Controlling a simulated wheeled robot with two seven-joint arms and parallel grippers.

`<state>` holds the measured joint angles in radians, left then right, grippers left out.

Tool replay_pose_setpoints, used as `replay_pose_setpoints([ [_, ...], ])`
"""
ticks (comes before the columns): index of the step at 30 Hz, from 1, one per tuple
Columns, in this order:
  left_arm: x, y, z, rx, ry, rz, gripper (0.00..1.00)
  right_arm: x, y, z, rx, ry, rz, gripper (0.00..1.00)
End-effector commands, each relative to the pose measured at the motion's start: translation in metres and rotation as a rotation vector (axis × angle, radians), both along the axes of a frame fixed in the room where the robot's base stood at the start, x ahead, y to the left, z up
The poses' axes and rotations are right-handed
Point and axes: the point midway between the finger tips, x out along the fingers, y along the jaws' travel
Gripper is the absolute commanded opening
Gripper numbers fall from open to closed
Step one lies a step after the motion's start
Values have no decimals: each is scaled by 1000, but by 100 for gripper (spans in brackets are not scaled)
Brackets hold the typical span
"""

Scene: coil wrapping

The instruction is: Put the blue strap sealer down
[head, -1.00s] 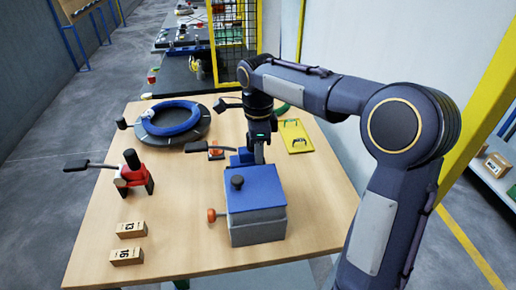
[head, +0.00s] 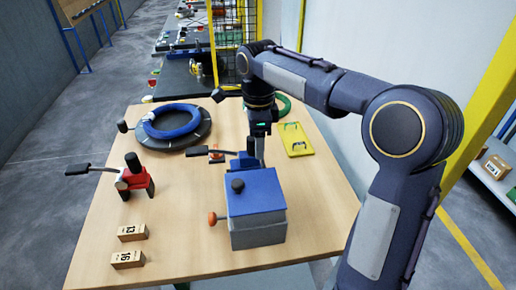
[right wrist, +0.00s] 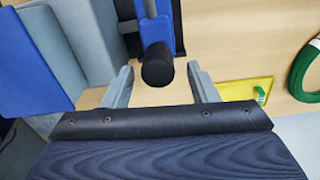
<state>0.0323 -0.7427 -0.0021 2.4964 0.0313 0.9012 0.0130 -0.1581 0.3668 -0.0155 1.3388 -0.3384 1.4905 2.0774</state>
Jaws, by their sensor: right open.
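The blue strap sealer (head: 242,161) stands on the wooden table behind a grey box with a blue lid; a dark lever reaches left from about it. My right gripper (head: 257,155) is over the sealer and hides part of it. In the right wrist view, the open fingers of the right gripper (right wrist: 161,88) are on either side of the sealer's black knob (right wrist: 158,65), with gaps showing. The sealer's blue body (right wrist: 160,30) shows beyond the knob. My left gripper is not in view.
The grey box with the blue lid (head: 256,215) stands close in front of the sealer. A red tool (head: 134,180) with a lever stands at left. A blue coil (head: 172,121) lies on a dark round stand (head: 178,143). A yellow plate (head: 296,140) lies at right. Two numbered blocks (head: 132,232) (head: 127,259) lie at front left.

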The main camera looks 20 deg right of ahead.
Motion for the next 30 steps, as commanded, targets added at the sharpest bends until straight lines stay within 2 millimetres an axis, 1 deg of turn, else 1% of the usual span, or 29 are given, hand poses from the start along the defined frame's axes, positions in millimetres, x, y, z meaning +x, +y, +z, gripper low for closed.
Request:
replay_pose_setpoints([
  [1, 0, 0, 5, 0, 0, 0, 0, 1, 1, 16, 0, -5, 1, 53],
  [6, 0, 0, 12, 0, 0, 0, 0, 1, 1, 51, 1, -4, 2, 53],
  [9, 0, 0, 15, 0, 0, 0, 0, 1, 0, 66, 0, -2, 2, 53],
  [12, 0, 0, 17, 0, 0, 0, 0, 0, 0, 76, 0, 0, 1, 53],
  [17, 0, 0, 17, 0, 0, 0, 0, 0, 0, 82, 0, 0, 1, 53],
  [30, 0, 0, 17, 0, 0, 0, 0, 0, 0, 82, 0, 0, 1, 53],
])
